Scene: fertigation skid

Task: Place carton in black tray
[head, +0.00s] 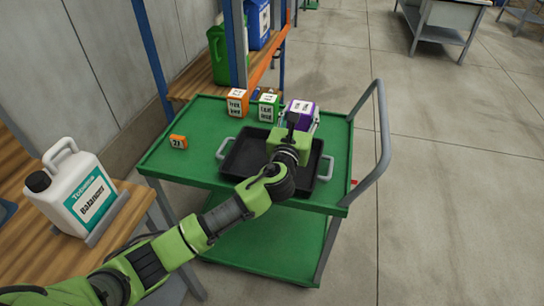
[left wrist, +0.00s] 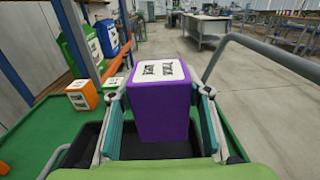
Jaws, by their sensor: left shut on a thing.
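A purple carton (head: 299,113) with a white label is at the back right of the cart in the head view. It also fills the middle of the left wrist view (left wrist: 163,107). My left gripper (head: 298,124) is shut on the purple carton, one finger on each side of it. The black tray (head: 243,157) lies on the green cart top, with a grey handle at each end. The gripper and carton are over the tray's back part. The carton's lower edge is close to the tray floor in the wrist view; I cannot tell whether they touch. My right gripper is not in view.
An orange carton (head: 238,102) and a green carton (head: 268,107) stand behind the tray on the cart (head: 205,120). A small orange box (head: 178,142) lies at the left. A grey push handle (head: 383,130) rises at the right. A white jug (head: 78,190) stands on a wooden bench.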

